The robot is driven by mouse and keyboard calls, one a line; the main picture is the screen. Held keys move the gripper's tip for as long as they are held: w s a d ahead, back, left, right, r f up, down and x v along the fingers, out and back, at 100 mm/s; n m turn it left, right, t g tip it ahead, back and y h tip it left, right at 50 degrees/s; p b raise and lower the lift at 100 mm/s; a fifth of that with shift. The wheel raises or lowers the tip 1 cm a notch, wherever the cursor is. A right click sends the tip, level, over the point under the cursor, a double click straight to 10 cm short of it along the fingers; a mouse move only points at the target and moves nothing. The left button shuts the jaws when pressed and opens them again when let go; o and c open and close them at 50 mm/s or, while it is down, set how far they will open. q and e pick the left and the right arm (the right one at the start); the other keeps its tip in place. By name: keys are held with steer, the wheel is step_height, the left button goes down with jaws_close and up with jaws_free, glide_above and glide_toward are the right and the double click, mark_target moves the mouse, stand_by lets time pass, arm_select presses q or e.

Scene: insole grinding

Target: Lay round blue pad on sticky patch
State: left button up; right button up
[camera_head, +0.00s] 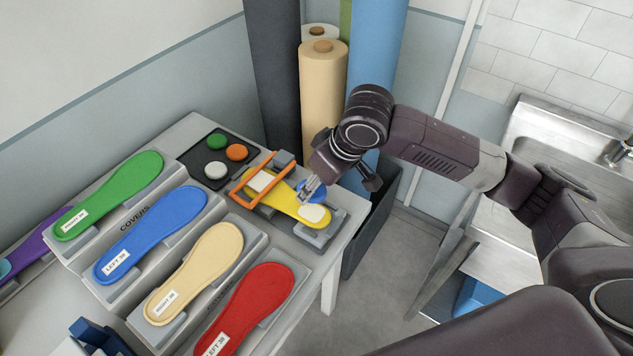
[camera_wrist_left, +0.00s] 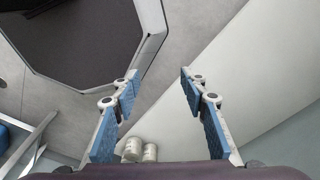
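The round blue pad (camera_head: 320,195) is at the fingertips of my right gripper (camera_head: 309,191), which looks shut on it and partly hides it. Pad and gripper are just above the heel end of the yellow insole (camera_head: 284,203). A white patch (camera_head: 314,213) lies on that end, slightly nearer the camera than the pad. Whether the pad touches the insole is hard to tell. A second white patch (camera_head: 261,181) shows inside the orange frame (camera_head: 251,194) across the insole. My left gripper (camera_wrist_left: 158,85) is open and empty in the left wrist view, away from the table.
The insole lies in a grey holder (camera_head: 331,232) at the table's right edge. A dark tray (camera_head: 191,159) with green, orange and white pads is behind left. Several coloured insoles on stands fill the left. Material rolls (camera_head: 323,85) and a dark bin (camera_head: 372,225) stand beyond.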

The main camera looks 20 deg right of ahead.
step_height(320, 180, down, 4)
steer(key=b, duration=0.4)
steer(key=shift+f+b, duration=0.2)
steer(key=shift+b, duration=0.2)
steer(key=shift+f, duration=0.2)
steer(key=shift+a+f, duration=0.15)
steer(key=shift+f, duration=0.5)
arm_select(q)
steer(key=f, duration=0.2)
steer(key=a+f, duration=0.1)
steer(key=s+f, duration=0.1)
steer(key=f, duration=0.1)
steer(key=shift+a+f, duration=0.2)
steer(key=shift+f, duration=0.15)
steer(key=shift+a+r, duration=0.1)
steer(key=shift+a+r+p, duration=0.2)
steer(key=shift+r+p, duration=0.35)
steer(key=shift+p, duration=0.05)
steer(key=shift+r+p, duration=0.8)
steer(key=shift+r, duration=0.05)
